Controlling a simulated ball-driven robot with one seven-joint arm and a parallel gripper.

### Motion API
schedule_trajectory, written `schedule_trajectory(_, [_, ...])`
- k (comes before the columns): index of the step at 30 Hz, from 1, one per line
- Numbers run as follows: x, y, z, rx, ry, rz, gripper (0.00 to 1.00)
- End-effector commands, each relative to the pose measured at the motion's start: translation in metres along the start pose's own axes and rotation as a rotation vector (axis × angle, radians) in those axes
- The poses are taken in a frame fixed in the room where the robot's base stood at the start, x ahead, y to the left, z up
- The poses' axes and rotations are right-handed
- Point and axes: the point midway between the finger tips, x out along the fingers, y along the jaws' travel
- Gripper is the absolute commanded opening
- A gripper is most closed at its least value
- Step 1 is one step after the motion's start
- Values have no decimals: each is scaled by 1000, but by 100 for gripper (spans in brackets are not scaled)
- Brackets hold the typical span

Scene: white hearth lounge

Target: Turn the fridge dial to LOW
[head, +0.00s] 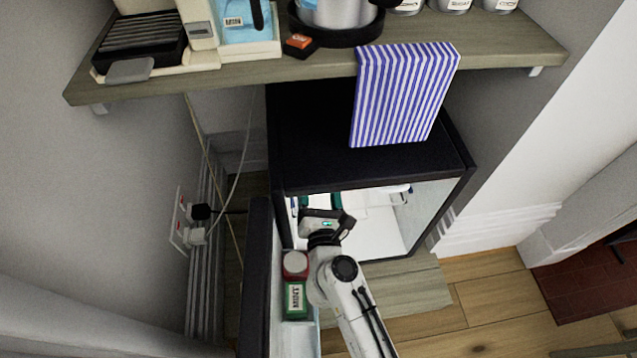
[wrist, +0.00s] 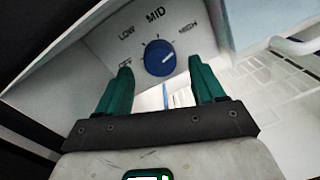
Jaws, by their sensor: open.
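The fridge dial (wrist: 159,58) is a blue round knob on a white panel (wrist: 95,50) in the wrist view. The labels OFF, LOW, MID and HIGH run around it from left to right. Its small pale mark sits on the right side and points up and right, roughly toward HIGH. My gripper (wrist: 161,66) is open, with one green finger on each side of the dial; I cannot tell if either touches it. In the head view my gripper (head: 322,205) reaches into the open black fridge (head: 300,130), and the dial is hidden there.
The open fridge door (head: 257,270) stands left of my arm, with a red-and-white container (head: 295,264) and a green MINT container (head: 295,299) in its shelf. A wooden shelf (head: 330,65) overhangs the fridge, with a striped cloth (head: 403,95) hanging down. White wire racking (wrist: 275,85) lies right of my gripper.

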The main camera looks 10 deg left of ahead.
Motion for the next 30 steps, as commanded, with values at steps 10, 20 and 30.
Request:
schedule_trajectory(10, [23, -1, 0, -2, 0, -1, 68])
schedule_trajectory(20, [23, 0, 0, -2, 0, 0, 57])
schedule_trajectory(30, [23, 0, 0, -2, 0, 0, 24])
